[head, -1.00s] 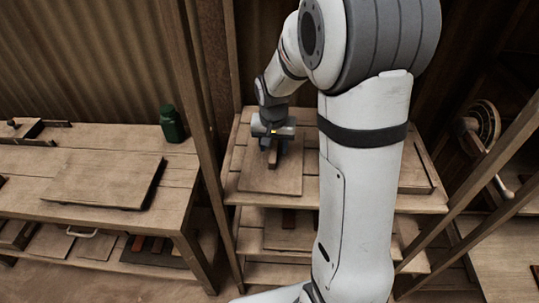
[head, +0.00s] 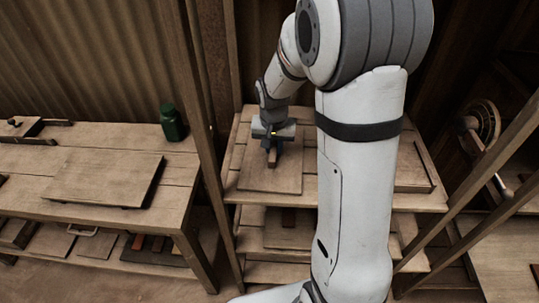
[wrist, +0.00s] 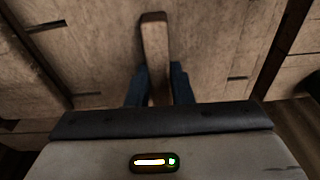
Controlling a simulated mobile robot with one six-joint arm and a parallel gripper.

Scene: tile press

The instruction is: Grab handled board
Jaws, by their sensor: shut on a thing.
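The handled board (head: 287,180) lies on the top shelf of the wooden rack, a flat square wooden panel with a bar handle (head: 272,157) on it. In the wrist view the handle (wrist: 155,45) stands out from the board (wrist: 205,45) and runs down between my fingers. My gripper (head: 271,150) points down at the handle, with its dark fingers shut on it from both sides. In the wrist view my gripper (wrist: 158,85) hides the handle's lower end. I cannot tell whether the board is lifted off the shelf.
The top shelf (head: 330,202) has a tray-like board (head: 413,170) at its right. Rack posts (head: 208,130) stand close to my arm. Lower shelves hold more boards.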

